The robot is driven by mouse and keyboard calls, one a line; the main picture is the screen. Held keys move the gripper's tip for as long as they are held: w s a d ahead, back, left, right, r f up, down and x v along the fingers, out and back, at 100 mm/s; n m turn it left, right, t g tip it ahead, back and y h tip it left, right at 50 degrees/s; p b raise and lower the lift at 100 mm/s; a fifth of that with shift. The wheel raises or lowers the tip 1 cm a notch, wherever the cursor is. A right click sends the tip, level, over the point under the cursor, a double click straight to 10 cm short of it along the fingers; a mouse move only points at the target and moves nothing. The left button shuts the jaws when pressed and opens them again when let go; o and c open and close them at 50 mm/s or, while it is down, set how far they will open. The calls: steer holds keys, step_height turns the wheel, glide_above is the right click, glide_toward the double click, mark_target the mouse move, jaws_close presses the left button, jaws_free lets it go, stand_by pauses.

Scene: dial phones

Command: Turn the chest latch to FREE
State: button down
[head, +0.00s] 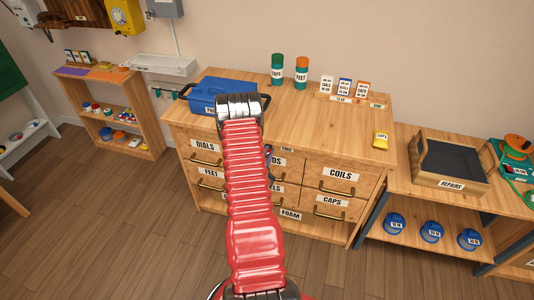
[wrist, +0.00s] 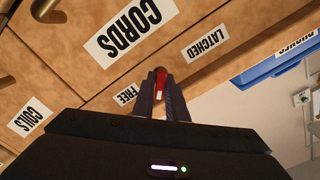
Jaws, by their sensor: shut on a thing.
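The wooden chest (head: 305,222) with labelled drawers stands ahead of me. Its red latch (wrist: 160,76) shows in the wrist view on the chest front, between the FREE label (wrist: 126,94) and the LATCHED label (wrist: 206,42). My gripper (wrist: 161,92) is shut on the latch, with its dark fingers on either side of it. Only the latch's end shows between the fingers, so I cannot tell exactly which way it points. In the head view my red arm hides the latch and most of my gripper. The FREE label also shows there (head: 287,149), right of the arm.
The CORDS drawer label (wrist: 122,32) and COILS label (wrist: 30,118) are close to my gripper. A blue box (head: 207,97), two canisters (head: 289,70) and a yellow packet (head: 381,139) stand on the chest. A REPAIRS tray (head: 453,183) is on the right bench. Floor at left front is clear.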

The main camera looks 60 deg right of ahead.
steer(key=shift+s+f+m, duration=0.1)
steer(key=shift+m, duration=0.2)
steer(key=c, duration=2.1)
jaws_free()
steer(key=a, duration=0.4)
steer(key=s+a, duration=0.1)
steer(key=a, duration=0.4)
steer(key=s+a, duration=0.1)
steer(key=a, duration=0.3)
steer(key=shift+a, duration=0.35)
